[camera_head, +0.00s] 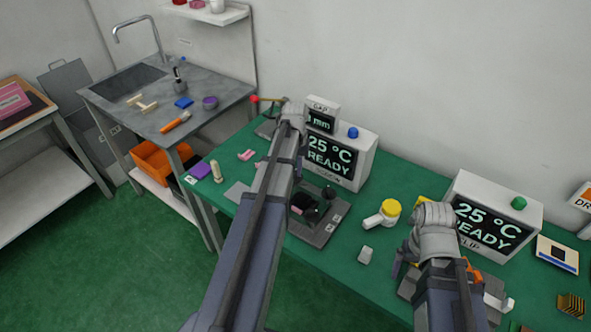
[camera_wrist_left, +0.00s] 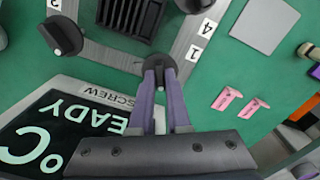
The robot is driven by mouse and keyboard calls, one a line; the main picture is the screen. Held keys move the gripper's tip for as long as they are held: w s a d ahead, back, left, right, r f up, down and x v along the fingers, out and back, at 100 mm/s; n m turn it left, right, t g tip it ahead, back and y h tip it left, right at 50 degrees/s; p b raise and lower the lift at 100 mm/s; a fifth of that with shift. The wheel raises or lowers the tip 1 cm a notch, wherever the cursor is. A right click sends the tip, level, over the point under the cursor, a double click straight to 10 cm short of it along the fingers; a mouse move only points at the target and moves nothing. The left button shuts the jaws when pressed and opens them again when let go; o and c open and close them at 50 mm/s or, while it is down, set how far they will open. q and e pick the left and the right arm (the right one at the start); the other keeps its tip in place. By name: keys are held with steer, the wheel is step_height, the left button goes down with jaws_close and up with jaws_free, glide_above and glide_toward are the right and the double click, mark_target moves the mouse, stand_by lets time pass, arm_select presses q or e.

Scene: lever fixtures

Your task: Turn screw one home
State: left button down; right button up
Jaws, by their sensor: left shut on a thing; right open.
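The screw fixture is a grey plate (camera_wrist_left: 96,52) with a dark ribbed block (camera_wrist_left: 130,18) and black knobbed screws; it also shows in the head view (camera_head: 318,232). My left gripper (camera_wrist_left: 158,72) is shut on a black screw knob (camera_wrist_left: 158,62) at the plate's edge, beside the display marked SCREW. White number labels (camera_wrist_left: 200,40) lie near this knob; I cannot surely tell which number belongs to it. Another black knob (camera_wrist_left: 65,37) stands at the left of the wrist view. In the head view my left arm hides its own fingertips. My right gripper (camera_head: 400,266) is open, partly hidden by its wrist.
The SCREW display (camera_head: 334,160) reads 25 °C READY, with a small GAP display (camera_head: 320,118) behind it. A CLIP display (camera_head: 492,222) stands at the right. A yellow-capped white item (camera_head: 386,214) lies between them. Pink pieces (camera_wrist_left: 240,101) lie on the green table.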

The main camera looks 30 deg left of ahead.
arm_select(q)
steer(key=m, duration=1.4)
steer(key=shift+m, duration=0.3)
stand_by(0.5)
steer(key=c, duration=0.9)
jaws_free()
steer(key=shift+r, duration=0.1)
step_height(320, 180, up, 8)
steer(key=p, duration=0.8)
arm_select(e)
step_height(320, 180, up, 8)
